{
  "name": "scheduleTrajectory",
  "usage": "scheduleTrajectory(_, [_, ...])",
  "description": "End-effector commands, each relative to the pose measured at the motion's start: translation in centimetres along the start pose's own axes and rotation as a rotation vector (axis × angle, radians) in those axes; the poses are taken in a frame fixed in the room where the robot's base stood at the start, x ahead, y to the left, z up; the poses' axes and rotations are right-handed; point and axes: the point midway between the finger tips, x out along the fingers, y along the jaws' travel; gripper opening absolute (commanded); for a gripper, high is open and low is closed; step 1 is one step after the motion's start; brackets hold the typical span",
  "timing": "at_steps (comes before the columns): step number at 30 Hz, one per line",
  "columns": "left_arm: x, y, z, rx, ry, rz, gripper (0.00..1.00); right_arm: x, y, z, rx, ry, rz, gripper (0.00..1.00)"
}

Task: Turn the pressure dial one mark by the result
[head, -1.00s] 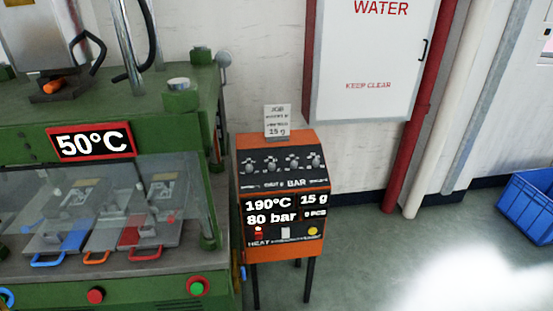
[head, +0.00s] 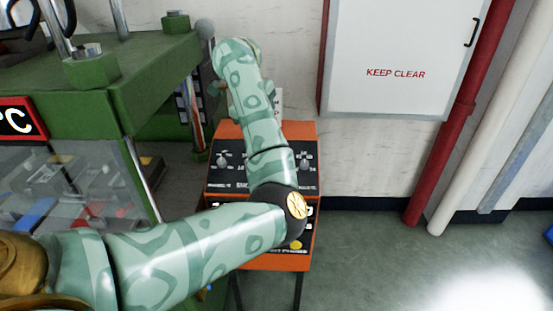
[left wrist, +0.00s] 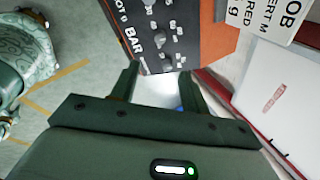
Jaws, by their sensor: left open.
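The orange control box (head: 228,132) stands beside the green press, its dark dial panel partly hidden by my left arm. A left-hand dial (head: 222,160) and a right-hand dial (head: 305,164) show; the middle dials and most of the display are covered. In the left wrist view the dial panel (left wrist: 142,52) carries several dark knobs and a "BAR" label; I cannot tell for sure which is the pressure dial. My left gripper (left wrist: 160,88) is open and empty, its fingers near the panel's edge and apart from the knobs.
A white job card (left wrist: 264,14) stands behind the box; only a sliver shows in the head view. The green press (head: 130,75) is close on the left. A white wall cabinet (head: 390,50) and red pipe (head: 455,125) are right.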

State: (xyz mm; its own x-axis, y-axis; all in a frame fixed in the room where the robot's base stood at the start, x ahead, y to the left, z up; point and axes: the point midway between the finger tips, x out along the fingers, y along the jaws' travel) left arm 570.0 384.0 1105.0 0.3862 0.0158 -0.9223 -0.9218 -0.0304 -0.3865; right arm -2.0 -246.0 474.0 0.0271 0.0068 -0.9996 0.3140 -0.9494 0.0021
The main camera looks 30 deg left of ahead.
Motion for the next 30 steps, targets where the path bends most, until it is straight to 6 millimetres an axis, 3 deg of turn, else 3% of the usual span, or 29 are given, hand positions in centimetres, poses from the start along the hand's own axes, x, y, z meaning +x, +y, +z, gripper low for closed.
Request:
scheduleTrajectory(18, [14.0,0.2,-0.1,-0.002,0.004,0.005,0.46,7.1,-0.2,3.0,-0.006,-0.065,-0.012,0.36])
scheduleTrajectory(24, [15.8,0.1,-0.1,-0.002,0.004,0.001,0.46,7.9,-0.3,3.3,-0.006,-0.072,-0.014,0.36])
scheduleTrajectory(30, [16.0,0.0,-0.1,-0.003,0.004,-0.002,0.46,7.9,-0.3,3.2,-0.006,-0.071,-0.014,0.36])
